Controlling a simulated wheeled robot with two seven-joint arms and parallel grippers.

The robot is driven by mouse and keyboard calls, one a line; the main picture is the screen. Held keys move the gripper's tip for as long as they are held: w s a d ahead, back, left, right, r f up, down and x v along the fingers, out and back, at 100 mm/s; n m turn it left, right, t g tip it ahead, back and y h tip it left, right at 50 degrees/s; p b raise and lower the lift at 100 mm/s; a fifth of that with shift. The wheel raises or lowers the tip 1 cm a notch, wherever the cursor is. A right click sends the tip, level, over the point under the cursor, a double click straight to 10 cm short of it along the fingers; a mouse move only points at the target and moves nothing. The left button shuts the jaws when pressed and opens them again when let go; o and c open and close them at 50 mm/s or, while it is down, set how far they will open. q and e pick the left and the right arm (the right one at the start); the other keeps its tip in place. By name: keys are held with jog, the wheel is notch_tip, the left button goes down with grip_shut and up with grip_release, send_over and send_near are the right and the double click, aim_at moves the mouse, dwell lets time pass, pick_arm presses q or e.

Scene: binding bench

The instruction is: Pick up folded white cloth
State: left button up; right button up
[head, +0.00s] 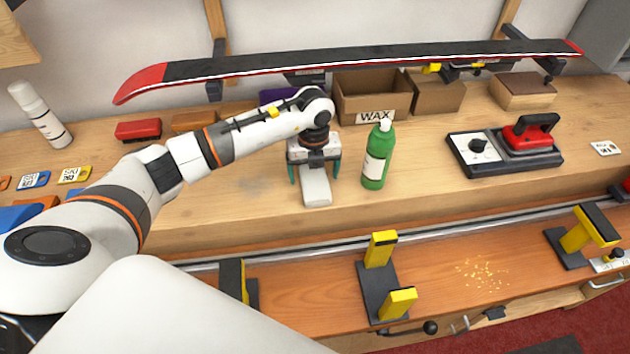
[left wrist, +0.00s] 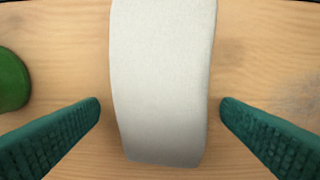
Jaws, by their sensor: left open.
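The folded white cloth (head: 316,188) lies on the wooden bench in the head view, just left of a green bottle. It also fills the middle of the left wrist view (left wrist: 164,80) as a long pale strip. My left gripper (head: 314,178) is above the cloth, pointing down. Its teal fingers are open, one on each side of the cloth. In the left wrist view the fingertips (left wrist: 160,104) stand apart from the cloth's edges, with wood showing in the gaps. The upper part of the cloth is hidden under the gripper in the head view. My right gripper is not in view.
The green bottle (head: 376,156) stands close to the right of the gripper. A WAX box (head: 372,100) stands behind it. A red and black ski (head: 350,60) spans the back above the bench. A waxing iron (head: 530,134) sits right. Bare wood lies left of the cloth.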

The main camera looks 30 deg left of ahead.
aim_at(314, 175)
pick_arm(q)
jog(key=c, duration=1.1)
jog(key=shift+o, duration=0.2)
jog(key=shift+r, duration=0.1)
notch_tip(314, 175, up, 10)
jog(key=b, duration=0.2)
jog(key=shift+b, duration=0.35)
